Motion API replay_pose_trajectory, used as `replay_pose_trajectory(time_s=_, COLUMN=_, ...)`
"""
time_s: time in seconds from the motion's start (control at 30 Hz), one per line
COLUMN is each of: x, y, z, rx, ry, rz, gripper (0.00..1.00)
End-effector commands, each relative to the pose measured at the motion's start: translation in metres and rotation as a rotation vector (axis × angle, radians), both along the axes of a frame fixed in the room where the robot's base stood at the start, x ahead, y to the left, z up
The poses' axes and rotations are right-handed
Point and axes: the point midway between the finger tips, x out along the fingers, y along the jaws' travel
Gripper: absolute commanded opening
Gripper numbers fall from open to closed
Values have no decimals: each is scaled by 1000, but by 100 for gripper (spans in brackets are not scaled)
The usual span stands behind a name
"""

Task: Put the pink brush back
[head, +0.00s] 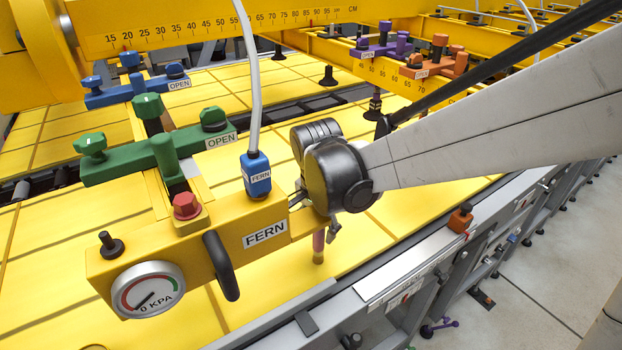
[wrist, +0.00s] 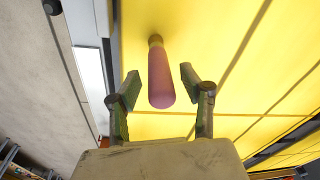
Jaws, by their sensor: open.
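The pink brush (wrist: 159,78) shows in the wrist view as a rounded pink handle with a darker far end, over the yellow panels. My gripper (wrist: 160,76) is open, with one finger on each side of the handle and a visible gap on both sides. In the head view, the lower part of the pink brush (head: 319,244) shows upright below my gripper, just behind the FERN beam.
The yellow FERN beam (head: 265,234) with a gauge (head: 148,290), black handle (head: 221,266) and blue FERN fitting (head: 256,175) is close left of my gripper. A white hose rises from that fitting. A grey rail (head: 420,262) with an orange block (head: 460,219) runs along the right.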

Motion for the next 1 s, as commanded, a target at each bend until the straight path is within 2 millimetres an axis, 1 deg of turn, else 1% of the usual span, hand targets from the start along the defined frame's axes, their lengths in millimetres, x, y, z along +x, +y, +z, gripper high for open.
replay_pose_trajectory(time_s=0.3, x=-8, y=2, z=57, rx=0, ry=0, rz=0, gripper=41)
replay_pose_trajectory(time_s=0.5, x=-12, y=4, z=89, rx=0, ry=0, rz=0, gripper=41)
replay_pose_trajectory(time_s=0.6, x=-13, y=4, z=99, rx=0, ry=0, rz=0, gripper=41)
replay_pose_trajectory(time_s=0.73, x=-14, y=4, z=107, rx=1, ry=-1, rz=1, gripper=41)
replay_pose_trajectory(time_s=0.8, x=-17, y=1, z=110, rx=2, ry=-5, rz=11, gripper=41)
replay_pose_trajectory(time_s=0.87, x=-21, y=-5, z=112, rx=4, ry=-15, rz=28, gripper=41)
replay_pose_trajectory(time_s=0.97, x=-31, y=-22, z=117, rx=10, ry=-51, rz=87, gripper=41)
replay_pose_trajectory(time_s=1.0, x=-37, y=-31, z=119, rx=11, ry=-69, rz=118, gripper=41)
